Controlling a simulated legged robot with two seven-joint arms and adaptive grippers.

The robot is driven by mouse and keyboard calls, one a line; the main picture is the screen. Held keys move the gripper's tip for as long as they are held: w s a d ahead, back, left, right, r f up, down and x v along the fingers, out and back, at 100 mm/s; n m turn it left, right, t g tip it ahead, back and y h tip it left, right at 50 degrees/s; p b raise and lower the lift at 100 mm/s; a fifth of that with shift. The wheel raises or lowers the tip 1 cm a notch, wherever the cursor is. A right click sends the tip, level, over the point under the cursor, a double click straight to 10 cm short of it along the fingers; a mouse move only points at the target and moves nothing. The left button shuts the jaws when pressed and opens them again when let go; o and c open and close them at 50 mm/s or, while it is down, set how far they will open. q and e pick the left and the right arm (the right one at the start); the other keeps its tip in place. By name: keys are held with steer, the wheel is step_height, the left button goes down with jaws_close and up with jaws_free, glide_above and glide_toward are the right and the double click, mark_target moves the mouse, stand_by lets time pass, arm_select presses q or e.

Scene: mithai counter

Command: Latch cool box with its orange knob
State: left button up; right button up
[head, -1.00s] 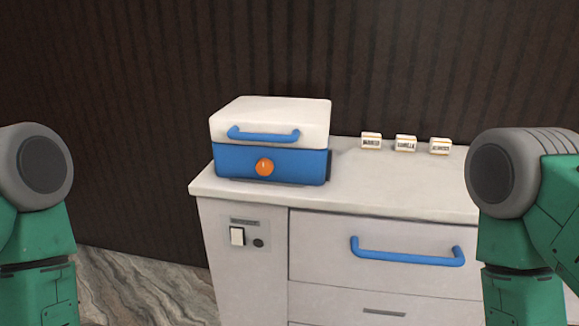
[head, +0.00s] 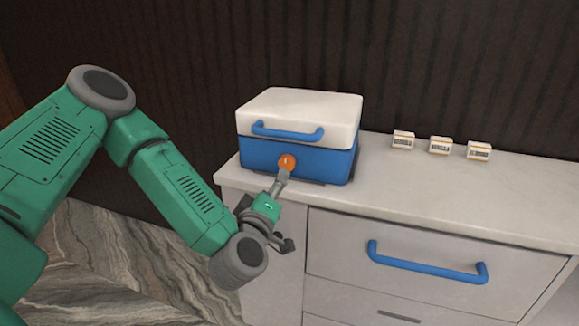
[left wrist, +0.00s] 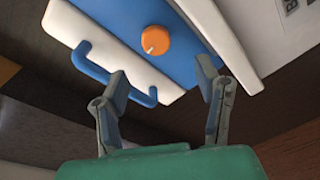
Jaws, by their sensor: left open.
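The cool box (head: 262,155) has a blue body and a white lid, which sits closed on top with a blue handle (head: 287,131) at its front. It stands at the left end of the counter. The round orange knob (head: 287,162) is on its front face; it also shows in the left wrist view (left wrist: 155,40), with a pale mark near its lower left edge. My left gripper (head: 284,208) is open and empty in front of the knob, its fingers (left wrist: 165,87) spread with the knob beyond them, apart from it. My right gripper is not in view.
The pale counter (head: 400,190) has free room right of the box. Several small labelled blocks, one of them here (head: 440,145), stand toward the back wall. A drawer with a blue bar handle (head: 427,263) is below.

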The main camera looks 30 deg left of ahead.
mark_target(286, 166)
arm_select(q)
steer(key=x, duration=0.7)
steer(key=shift+w+d+r, duration=0.1)
steer(key=shift+w+d, duration=0.15)
steer(key=shift+w, duration=0.2)
steer(key=shift+w+a, duration=0.6)
steer(key=shift+d, duration=0.3)
steer(key=c, duration=1.1)
